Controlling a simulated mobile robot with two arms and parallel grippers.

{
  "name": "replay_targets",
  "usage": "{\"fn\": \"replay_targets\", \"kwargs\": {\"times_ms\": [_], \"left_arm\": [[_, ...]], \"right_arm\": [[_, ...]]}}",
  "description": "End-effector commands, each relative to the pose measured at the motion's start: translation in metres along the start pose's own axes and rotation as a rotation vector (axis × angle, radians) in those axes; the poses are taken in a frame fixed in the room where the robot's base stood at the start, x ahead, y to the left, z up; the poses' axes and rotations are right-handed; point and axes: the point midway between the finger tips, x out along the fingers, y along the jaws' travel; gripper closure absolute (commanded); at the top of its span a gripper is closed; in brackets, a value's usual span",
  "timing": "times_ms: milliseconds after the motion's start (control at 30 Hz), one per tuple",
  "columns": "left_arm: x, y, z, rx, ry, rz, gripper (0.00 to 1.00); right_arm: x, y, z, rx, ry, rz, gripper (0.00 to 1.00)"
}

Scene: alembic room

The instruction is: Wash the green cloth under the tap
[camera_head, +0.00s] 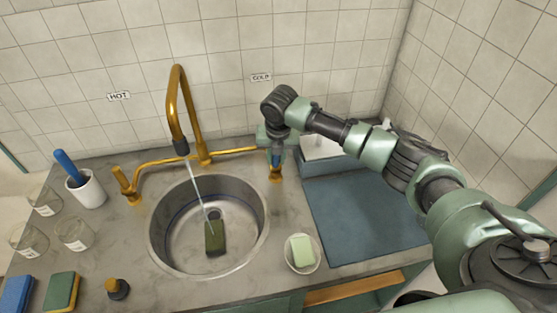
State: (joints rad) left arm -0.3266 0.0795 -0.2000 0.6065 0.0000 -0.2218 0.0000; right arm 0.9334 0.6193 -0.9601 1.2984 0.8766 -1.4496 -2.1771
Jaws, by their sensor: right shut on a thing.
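The dark green cloth (215,238) lies at the bottom of the round metal sink (162,247), beside the drain. The brass tap (178,100) arches over the sink, and a thin stream of water (199,190) runs from its spout down to about the cloth's upper edge. My right gripper (276,158) points down behind the sink's right side, shut on the brass cold handle (275,174) under the COLD label. The gripper partly hides the handle's top. My left gripper is not in view.
A soap dish (303,263) with pale green soap stands right of the sink, beside a blue-grey mat (365,220). Left are the hot handle (128,186), a white cup (87,190) with a blue-handled tool, glass jars (75,233), sponges (60,291) and a dark stopper (117,289).

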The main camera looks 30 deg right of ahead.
Motion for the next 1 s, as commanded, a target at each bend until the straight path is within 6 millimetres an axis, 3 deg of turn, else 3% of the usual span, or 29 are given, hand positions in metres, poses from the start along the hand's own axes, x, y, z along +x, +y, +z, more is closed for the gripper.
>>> {"fn": "replay_targets", "kwargs": {"times_ms": [233,267,333,700,1000], "left_arm": [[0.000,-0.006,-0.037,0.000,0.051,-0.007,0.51],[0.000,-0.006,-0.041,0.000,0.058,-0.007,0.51],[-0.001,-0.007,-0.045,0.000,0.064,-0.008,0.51],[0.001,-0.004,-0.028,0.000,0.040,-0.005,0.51],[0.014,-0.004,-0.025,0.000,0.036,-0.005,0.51]], "right_arm": [[0.000,-0.001,0.001,0.000,-0.007,-0.002,1.00],[0.000,-0.001,0.002,0.000,-0.007,-0.002,0.75],[0.000,-0.001,0.002,0.000,-0.006,-0.002,0.56],[-0.003,0.000,0.001,0.000,-0.006,0.000,0.56],[-0.048,-0.001,0.002,0.000,-0.009,0.000,0.56]]}}
